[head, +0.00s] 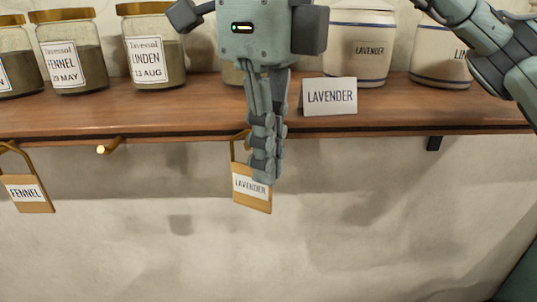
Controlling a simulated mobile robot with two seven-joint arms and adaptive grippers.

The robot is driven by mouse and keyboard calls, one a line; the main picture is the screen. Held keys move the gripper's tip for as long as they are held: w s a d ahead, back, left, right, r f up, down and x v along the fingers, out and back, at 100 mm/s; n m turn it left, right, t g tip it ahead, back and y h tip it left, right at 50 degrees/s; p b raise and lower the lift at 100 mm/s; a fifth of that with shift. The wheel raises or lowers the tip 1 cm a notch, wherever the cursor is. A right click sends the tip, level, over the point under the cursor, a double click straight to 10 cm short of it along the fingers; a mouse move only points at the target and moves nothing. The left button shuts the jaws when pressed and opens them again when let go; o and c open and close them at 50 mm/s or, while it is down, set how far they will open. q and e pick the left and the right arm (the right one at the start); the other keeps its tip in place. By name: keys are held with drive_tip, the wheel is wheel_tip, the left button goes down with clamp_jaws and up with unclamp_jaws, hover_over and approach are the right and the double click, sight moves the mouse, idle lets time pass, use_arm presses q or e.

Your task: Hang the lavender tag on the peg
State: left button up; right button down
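The lavender tag (250,196), a tan plate with a white LAVENDER label and a thin brass-coloured loop (233,148), is below the shelf's front edge, slightly tilted. My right gripper (264,178) points down in front of it, and its fingers cover the tag's upper right part. The fingers look close together and overlap side-on, so whether they grip the tag is unclear. The top of the loop reaches the shelf edge beside the fingers. A peg there, and whether the loop is on it, cannot be made out. A bare brass peg (106,147) sticks out further left. My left gripper is not in view.
A fennel tag (27,193) hangs at the far left. The wall below right is clear.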

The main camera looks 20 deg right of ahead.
drive_tip(key=shift+w+a+f+b, duration=0.1)
drive_tip(key=shift+w+f+b, duration=0.1)
drive_tip(key=shift+b, duration=0.1)
idle(0.8)
drive_tip(key=c, duration=1.6)
unclamp_jaws()
drive_tip(key=shift+c, duration=0.2)
wheel_tip(320, 180, up, 12)
drive_tip(key=shift+d, duration=0.3)
